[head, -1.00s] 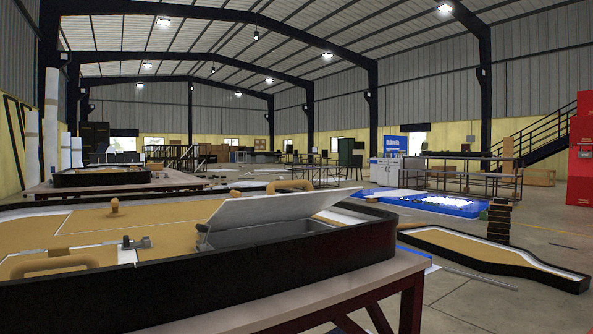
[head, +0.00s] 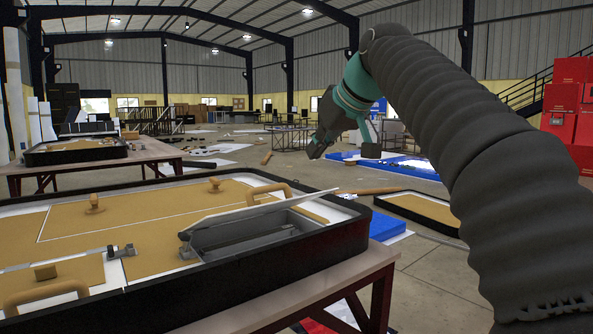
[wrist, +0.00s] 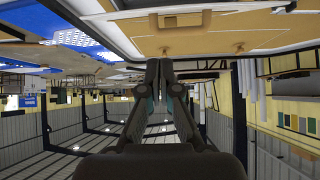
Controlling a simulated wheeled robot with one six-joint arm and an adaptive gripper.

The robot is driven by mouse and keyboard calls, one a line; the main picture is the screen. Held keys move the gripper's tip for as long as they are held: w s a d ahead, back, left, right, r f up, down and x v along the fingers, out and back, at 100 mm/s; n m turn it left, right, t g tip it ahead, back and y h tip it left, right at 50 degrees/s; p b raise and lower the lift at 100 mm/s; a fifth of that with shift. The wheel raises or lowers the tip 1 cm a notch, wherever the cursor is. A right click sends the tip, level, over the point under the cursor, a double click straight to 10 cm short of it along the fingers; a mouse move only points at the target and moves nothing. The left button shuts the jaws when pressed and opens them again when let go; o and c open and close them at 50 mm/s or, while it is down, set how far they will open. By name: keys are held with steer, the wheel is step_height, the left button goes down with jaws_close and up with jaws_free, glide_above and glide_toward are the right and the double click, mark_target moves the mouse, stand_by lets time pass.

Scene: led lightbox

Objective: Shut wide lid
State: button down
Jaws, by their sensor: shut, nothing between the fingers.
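The wide lid (head: 262,208) is a flat pale panel on the right part of the black-rimmed board (head: 130,216). It is tilted up, its free edge raised over a grey open compartment (head: 250,232). A small hinge-like fitting (head: 186,243) sits at its left end. My gripper (head: 316,152) is in the air above and behind the lid's right end in the head view, apart from it. In the wrist view my gripper (wrist: 159,64) has its fingers together and empty.
On the board are a tan arched handle (head: 268,190), knobs (head: 95,204), a metal latch (head: 122,251) and another handle (head: 45,294) at the front left. Another table (head: 92,165) with a similar board stands behind.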

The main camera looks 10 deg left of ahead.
steer(key=a+r, duration=0.2)
glide_above(279, 186)
steer(key=s+d, duration=0.2)
steer(key=shift+n, duration=0.4)
step_height(279, 186, down, 7)
steer(key=shift+s+d+f, duration=0.1)
steer(key=shift+d, duration=0.05)
steer(key=shift+s+d+f, duration=0.3)
steer(key=shift+d+f, duration=0.1)
steer(key=shift+f, duration=0.25)
steer(key=shift+s+d+f+b, duration=0.2)
steer(key=shift+f+b, duration=0.05)
steer(key=shift+f, duration=0.3)
steer(key=shift+s+d+f+b, duration=0.15)
steer(key=shift+f+b, duration=0.05)
steer(key=shift+f, duration=0.3)
